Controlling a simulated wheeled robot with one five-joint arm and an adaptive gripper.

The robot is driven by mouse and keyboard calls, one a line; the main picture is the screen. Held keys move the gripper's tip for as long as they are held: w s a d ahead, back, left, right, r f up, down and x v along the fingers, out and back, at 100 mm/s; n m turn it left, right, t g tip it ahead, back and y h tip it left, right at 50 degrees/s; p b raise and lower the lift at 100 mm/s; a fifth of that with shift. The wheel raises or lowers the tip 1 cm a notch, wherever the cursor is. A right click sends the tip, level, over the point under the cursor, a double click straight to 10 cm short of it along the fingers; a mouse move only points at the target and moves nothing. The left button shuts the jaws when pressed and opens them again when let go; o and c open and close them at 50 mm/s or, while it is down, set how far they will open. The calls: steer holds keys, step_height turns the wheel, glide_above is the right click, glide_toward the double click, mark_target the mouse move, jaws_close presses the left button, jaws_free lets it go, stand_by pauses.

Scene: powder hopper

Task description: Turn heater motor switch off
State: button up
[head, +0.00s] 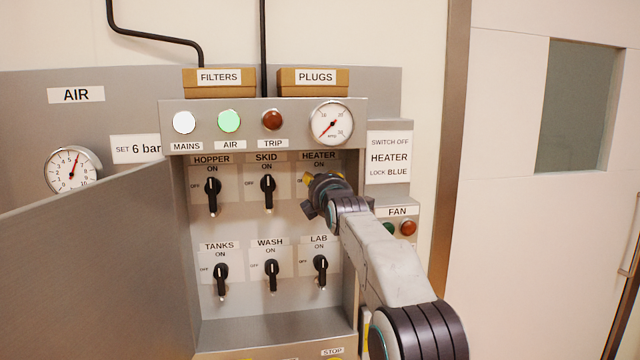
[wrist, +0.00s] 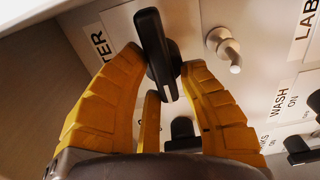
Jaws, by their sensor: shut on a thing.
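The heater switch is a black rotary handle (wrist: 158,50) under the HEATER label (head: 318,156). In the wrist view, the yellow fingers of my gripper (wrist: 158,72) are closed on either side of it. In the head view my gripper (head: 311,180) covers the handle, so which mark it points to cannot be told there. Part of the HEATER label (wrist: 102,45) also shows in the wrist view. A metal pin (wrist: 224,45) sticks out of the panel beside the handle. A sign (head: 389,158) reads "SWITCH OFF HEATER LOCK BLUE".
The hopper (head: 212,192), skid (head: 267,187), tanks (head: 221,275), wash (head: 271,270) and lab (head: 320,268) switches are close by, handles upright. An open cabinet door (head: 100,270) stands at the left. The fan buttons (head: 408,228) are on the right. Two boxes sit on top.

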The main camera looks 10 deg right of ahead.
steer(key=shift+s+r, duration=0.1)
steer(key=shift+r, duration=0.35)
steer(key=o, duration=0.8)
steer(key=shift+o, duration=0.8)
steer(key=shift+f, duration=0.35)
steer(key=shift+s, duration=5.85)
